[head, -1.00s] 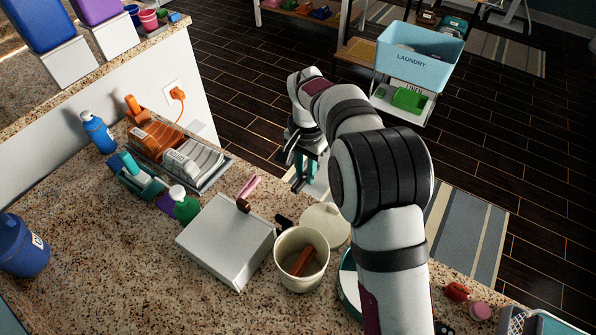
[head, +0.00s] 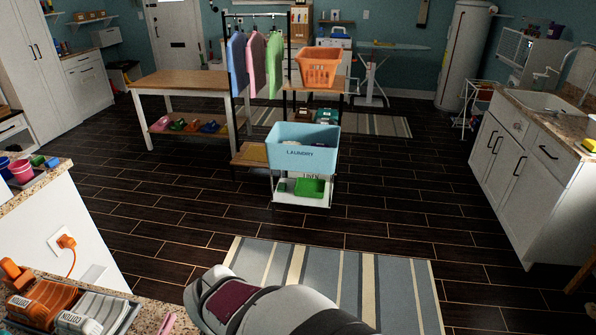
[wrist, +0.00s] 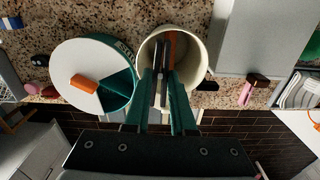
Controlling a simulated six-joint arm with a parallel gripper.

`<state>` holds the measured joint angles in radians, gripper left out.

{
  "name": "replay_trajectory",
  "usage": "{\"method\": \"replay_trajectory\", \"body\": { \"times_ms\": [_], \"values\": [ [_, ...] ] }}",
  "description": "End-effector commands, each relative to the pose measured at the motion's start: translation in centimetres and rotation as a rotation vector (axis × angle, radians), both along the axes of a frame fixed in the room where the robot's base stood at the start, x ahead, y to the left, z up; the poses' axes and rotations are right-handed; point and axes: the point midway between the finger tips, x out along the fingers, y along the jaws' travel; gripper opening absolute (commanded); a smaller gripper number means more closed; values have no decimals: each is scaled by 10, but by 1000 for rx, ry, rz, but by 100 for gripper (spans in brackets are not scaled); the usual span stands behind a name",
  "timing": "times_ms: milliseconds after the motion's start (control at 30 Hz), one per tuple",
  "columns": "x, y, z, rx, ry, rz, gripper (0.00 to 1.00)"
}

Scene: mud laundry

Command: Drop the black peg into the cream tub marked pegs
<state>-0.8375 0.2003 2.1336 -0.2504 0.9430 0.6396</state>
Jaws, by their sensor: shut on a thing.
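The cream tub (wrist: 201,58) stands on the speckled counter in the wrist view, its open mouth facing me. An orange-brown peg (wrist: 172,46) lies inside it. My gripper (wrist: 160,78), with teal fingers, is shut on the black peg (wrist: 156,90). The peg's far end shows over the tub's mouth; I cannot tell its exact height above the rim. The fingers hide the near part of the tub, and its marking is not readable. The head view shows only part of my arm, not the tub or gripper.
A round white and teal container (wrist: 75,58) with an orange piece (wrist: 84,83) stands left of the tub. A grey box (wrist: 238,35) stands close on the right. A small dark object (wrist: 208,86) lies beside the tub. The blue laundry basket (head: 303,150) is across the floor.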

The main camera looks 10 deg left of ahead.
Motion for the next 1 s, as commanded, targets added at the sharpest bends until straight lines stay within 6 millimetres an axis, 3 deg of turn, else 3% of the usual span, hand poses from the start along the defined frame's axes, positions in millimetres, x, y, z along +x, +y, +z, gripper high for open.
{"method": "replay_trajectory", "body": {
  "times_ms": [200, 467, 500, 667, 1000],
  "values": [
    [0, 0, -21, -1, 1, -1, 0],
    [0, 0, -23, 1, -1, 0, 0],
    [0, 0, -23, 1, -1, 0, 30],
    [0, 0, -22, 1, -1, 0, 58],
    [1, 1, -18, 2, -1, 0, 58]
  ]
}}
